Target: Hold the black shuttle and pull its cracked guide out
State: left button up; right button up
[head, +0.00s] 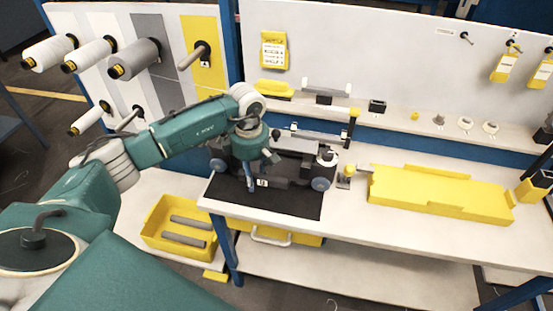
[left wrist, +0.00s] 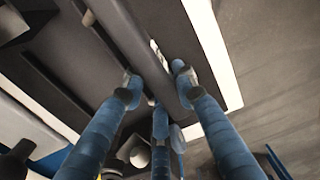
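The black shuttle (head: 296,168) stands on the black mat (head: 290,204) on the workbench, with grey-blue wheels at its ends. My left gripper (head: 258,180) is at the shuttle's left half, pointing down from above. In the left wrist view its blue fingers (left wrist: 157,82) lie on either side of a long dark bar (left wrist: 134,38), probably part of the shuttle. The fingertips are very close to the bar; I cannot tell whether they press on it. A small white label shows beside the fingers. The cracked guide cannot be made out. My right gripper is not in view.
A yellow tray (head: 440,207) lies on the bench to the right. A back shelf (head: 400,120) holds small parts. Thread spools (head: 48,52) stick out from the left panel. The bench front is clear right of the mat.

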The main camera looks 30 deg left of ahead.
pick_arm(q)
grip_shut()
jog(key=o, duration=1.2)
grip_release()
jog(key=shift+f, duration=0.15)
jog(key=shift+r, duration=0.2)
